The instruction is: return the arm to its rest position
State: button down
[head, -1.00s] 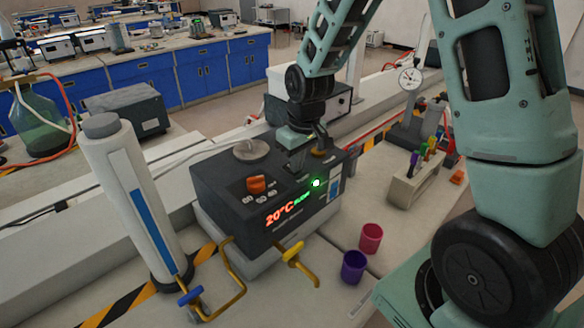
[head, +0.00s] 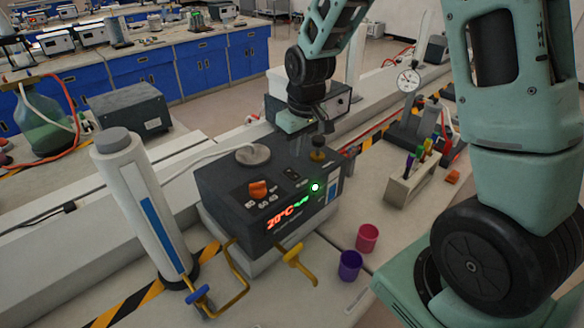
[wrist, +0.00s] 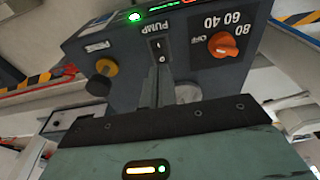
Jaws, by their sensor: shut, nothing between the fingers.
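My gripper (head: 304,147) hangs from my teal arm above the back part of the dark heating unit (head: 232,205) in the head view. It is shut and nothing shows in it. In the wrist view its fingers (wrist: 158,88) are together in front of the unit's top panel (wrist: 190,45). That panel carries an orange knob (wrist: 223,44), a rocker switch (wrist: 159,50) marked PUMP, and a lit green light (wrist: 134,16). The unit's display reads 20°C in red. I cannot tell the exact gap between the fingertips and the panel.
A white cylinder (head: 135,185) with a blue stripe stands left of the unit. Yellow valve pipes (head: 292,262) are in front. A red cup (head: 367,237) and a purple cup (head: 350,265) stand to the right, with a pen rack (head: 408,188) and a dial gauge stand (head: 409,80) beyond.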

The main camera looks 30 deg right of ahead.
jog(key=shift+a+r, duration=0.1)
jog(key=shift+r, duration=0.15)
dwell(0.4)
jog(key=s+a+n+g+b, duration=0.1)
jog(key=s+a+n+b, duration=0.3)
jog(key=s+a, duration=0.95)
jog(key=s+a+f+n+b, duration=0.1)
jog(key=s+a+b, duration=0.3)
jog(key=s, duration=0.8)
jog(key=shift+a+f+n+g, duration=0.2)
jog(key=shift+a+n+g, duration=0.15)
jog(key=shift+a, duration=0.55)
